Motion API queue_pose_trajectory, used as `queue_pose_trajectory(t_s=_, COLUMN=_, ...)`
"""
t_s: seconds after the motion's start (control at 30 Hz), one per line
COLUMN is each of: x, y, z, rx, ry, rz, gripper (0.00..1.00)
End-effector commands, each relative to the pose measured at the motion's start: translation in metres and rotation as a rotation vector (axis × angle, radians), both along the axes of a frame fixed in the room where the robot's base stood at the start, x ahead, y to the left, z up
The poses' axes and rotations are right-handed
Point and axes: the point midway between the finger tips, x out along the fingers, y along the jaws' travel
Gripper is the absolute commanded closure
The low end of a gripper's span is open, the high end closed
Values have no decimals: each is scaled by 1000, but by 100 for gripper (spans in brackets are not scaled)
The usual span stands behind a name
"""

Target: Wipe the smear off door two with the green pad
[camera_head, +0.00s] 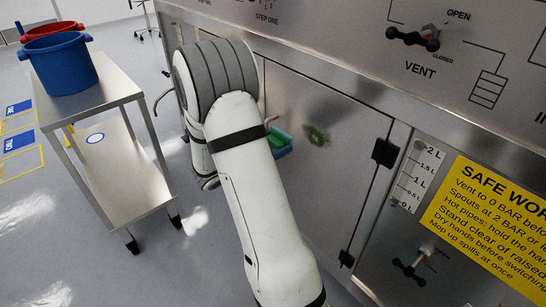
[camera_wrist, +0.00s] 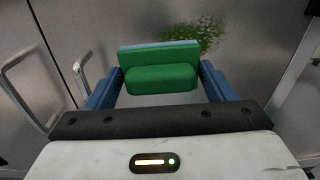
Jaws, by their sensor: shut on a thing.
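The green pad (camera_head: 279,138) has a light blue layer along its far side. It also shows in the wrist view (camera_wrist: 160,76). My gripper (camera_wrist: 160,88) is shut on it, with a blue finger at each end. A dark green speckled smear (camera_head: 317,136) is on the steel door (camera_head: 335,180), just right of the pad in the head view. In the wrist view the smear (camera_wrist: 196,36) shows beyond the pad's upper right edge. I cannot tell whether the pad touches the door. No door number is visible. My arm hides the door's left part.
Bar handles (camera_wrist: 82,68) stand out at left in the wrist view. Black hinges (camera_head: 385,152) line the door's right edge. A steel trolley (camera_head: 118,92) carries a blue bucket (camera_head: 62,65), with a red bucket (camera_head: 50,30) behind. A vent valve (camera_head: 413,38) juts out above right.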

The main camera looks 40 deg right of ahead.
Motion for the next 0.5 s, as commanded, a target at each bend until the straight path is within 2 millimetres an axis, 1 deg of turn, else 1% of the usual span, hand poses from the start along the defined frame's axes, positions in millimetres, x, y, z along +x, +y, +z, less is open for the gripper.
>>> queue_pose_trajectory(t_s=0.03, x=2, y=-1, z=-2, rx=-11, ry=-2, rz=12, gripper=60)
queue_pose_trajectory(t_s=0.17, x=5, y=-4, z=1, rx=-24, ry=-2, rz=26, gripper=60)
queue_pose_trajectory(t_s=0.27, x=5, y=-11, z=2, rx=-24, ry=-2, rz=26, gripper=60)
queue_pose_trajectory(t_s=0.5, x=7, y=-37, z=1, rx=-22, ry=-3, rz=24, gripper=60)
